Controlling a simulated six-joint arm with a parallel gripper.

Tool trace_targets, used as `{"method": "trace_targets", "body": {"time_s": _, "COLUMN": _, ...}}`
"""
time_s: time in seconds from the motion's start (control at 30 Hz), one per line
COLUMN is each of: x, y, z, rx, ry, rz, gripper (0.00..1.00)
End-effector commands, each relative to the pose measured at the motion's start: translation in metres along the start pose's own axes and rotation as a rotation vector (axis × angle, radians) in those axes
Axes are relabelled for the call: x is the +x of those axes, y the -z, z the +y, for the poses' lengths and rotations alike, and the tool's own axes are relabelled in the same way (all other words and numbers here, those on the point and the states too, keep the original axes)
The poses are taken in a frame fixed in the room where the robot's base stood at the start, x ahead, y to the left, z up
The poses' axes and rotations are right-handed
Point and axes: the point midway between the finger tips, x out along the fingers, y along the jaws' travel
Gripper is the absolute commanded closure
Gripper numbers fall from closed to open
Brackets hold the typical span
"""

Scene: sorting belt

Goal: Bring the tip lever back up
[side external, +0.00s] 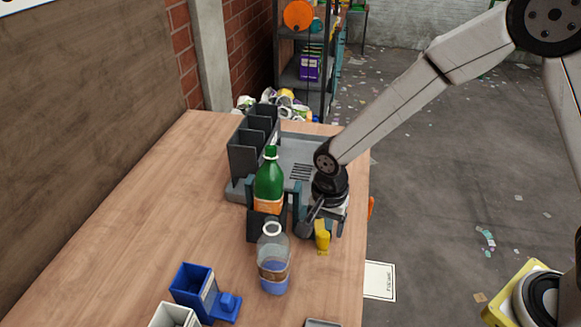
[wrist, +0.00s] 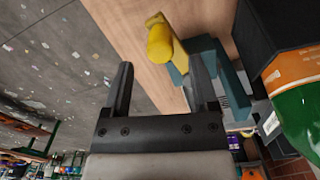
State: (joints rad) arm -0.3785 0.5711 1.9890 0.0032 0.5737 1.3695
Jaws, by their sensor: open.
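The tip lever has a yellow handle (side external: 321,237) that points down near the front right of the teal cradle (side external: 296,204). In the wrist view the yellow handle (wrist: 163,42) lies just beyond the fingertips, nearer the right finger, joined to a teal arm. My gripper (side external: 322,227) is open just above and beside the handle. The wrist view shows its two fingers (wrist: 160,68) apart with nothing held between them. A green bottle (side external: 269,185) with an orange label stands upright at the cradle; the label and green body also show at the right of the wrist view (wrist: 297,105).
A blue bin (side external: 194,287) and a white bin (side external: 173,316) are front left. A grey rack with dark dividers (side external: 245,150) is behind. The table's right edge is close to my gripper.

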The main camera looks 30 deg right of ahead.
Motion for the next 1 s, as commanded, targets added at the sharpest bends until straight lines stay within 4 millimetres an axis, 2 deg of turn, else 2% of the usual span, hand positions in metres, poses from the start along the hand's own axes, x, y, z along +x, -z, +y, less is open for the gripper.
{"method": "trace_targets", "body": {"time_s": 0.1, "x": -0.014, "y": 0.000, "z": 0.000, "rx": 0.000, "ry": 0.002, "rz": 0.000, "gripper": 0.24}}
{"method": "trace_targets", "body": {"time_s": 0.3, "x": -0.028, "y": 0.000, "z": 0.000, "rx": 0.000, "ry": -0.001, "rz": 0.000, "gripper": 0.24}}
{"method": "trace_targets", "body": {"time_s": 0.67, "x": -0.032, "y": 0.000, "z": 0.000, "rx": 0.000, "ry": -0.001, "rz": 0.000, "gripper": 0.24}}
{"method": "trace_targets", "body": {"time_s": 0.9, "x": -0.035, "y": 0.008, "z": 0.006, "rx": 0.058, "ry": 0.002, "rz": -0.019, "gripper": 1.00}}
{"method": "trace_targets", "body": {"time_s": 1.0, "x": -0.040, "y": 0.020, "z": 0.013, "rx": 0.142, "ry": 0.008, "rz": -0.048, "gripper": 1.00}}
